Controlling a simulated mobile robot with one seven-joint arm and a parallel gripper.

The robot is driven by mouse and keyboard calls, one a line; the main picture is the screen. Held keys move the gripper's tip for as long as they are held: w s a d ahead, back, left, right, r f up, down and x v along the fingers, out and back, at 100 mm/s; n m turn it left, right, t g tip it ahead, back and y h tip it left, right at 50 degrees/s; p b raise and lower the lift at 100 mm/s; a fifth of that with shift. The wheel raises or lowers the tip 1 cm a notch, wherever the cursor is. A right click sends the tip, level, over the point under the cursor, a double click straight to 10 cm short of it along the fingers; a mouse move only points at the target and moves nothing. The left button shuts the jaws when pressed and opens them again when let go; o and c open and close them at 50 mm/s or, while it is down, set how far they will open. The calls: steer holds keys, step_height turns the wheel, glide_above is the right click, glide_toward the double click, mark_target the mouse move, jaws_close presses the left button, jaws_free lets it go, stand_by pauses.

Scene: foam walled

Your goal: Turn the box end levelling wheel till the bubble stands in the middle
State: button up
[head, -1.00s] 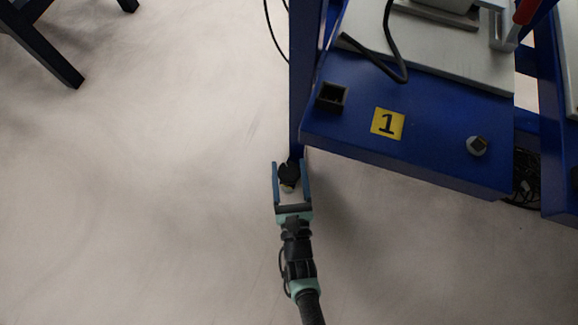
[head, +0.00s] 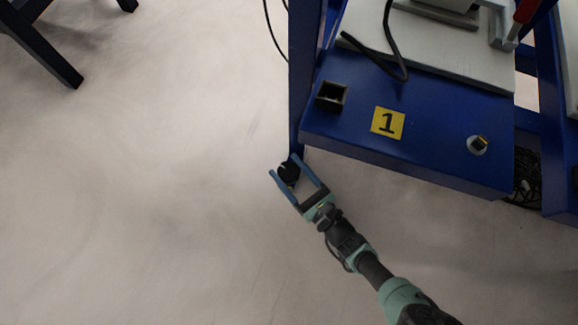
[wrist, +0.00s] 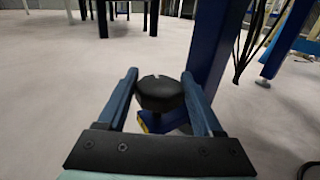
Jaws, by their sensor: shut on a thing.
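The black levelling wheel (head: 288,173) is low at the foot of the blue bench leg, below the bench end that carries a small black open box (head: 331,96). My gripper (head: 283,164) is shut on the wheel, with one blue finger on each side. The wrist view shows the wheel (wrist: 160,94) between the fingers, with a white mark on its rim and a blue and yellow part beneath it. I cannot make out a bubble in either view.
The blue bench top (head: 440,150) bears a yellow label "1" (head: 388,123), a black cable (head: 395,50) and a pale plate (head: 450,65). The blue leg (wrist: 213,50) rises close beside my gripper.

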steer(key=shift+n+g+y, duration=0.7)
steer(key=shift+y, duration=0.2)
steer(key=shift+d+n+g+y, duration=0.15)
steer(key=shift+n+g+y, duration=0.75)
steer(key=shift+g, duration=0.2)
steer(key=o, duration=1.3)
steer(key=shift+c, duration=0.2)
steer(key=shift+o, duration=0.5)
steer(key=shift+r+m+t+h, duration=0.1)
steer(key=shift+m+t+h, duration=0.3)
steer(key=shift+t, duration=0.1)
steer(key=shift+m+t+h, duration=1.6)
steer(key=shift+t+h, duration=0.1)
steer(key=shift+h, duration=0.2)
steer(key=shift+m+t+h, duration=1)
steer(key=shift+m+h, duration=0.4)
steer(key=shift+h, duration=0.5)
steer(key=shift+m+t+h, duration=0.5)
steer(key=shift+m+h, duration=1)
steer(key=shift+h, duration=0.8)
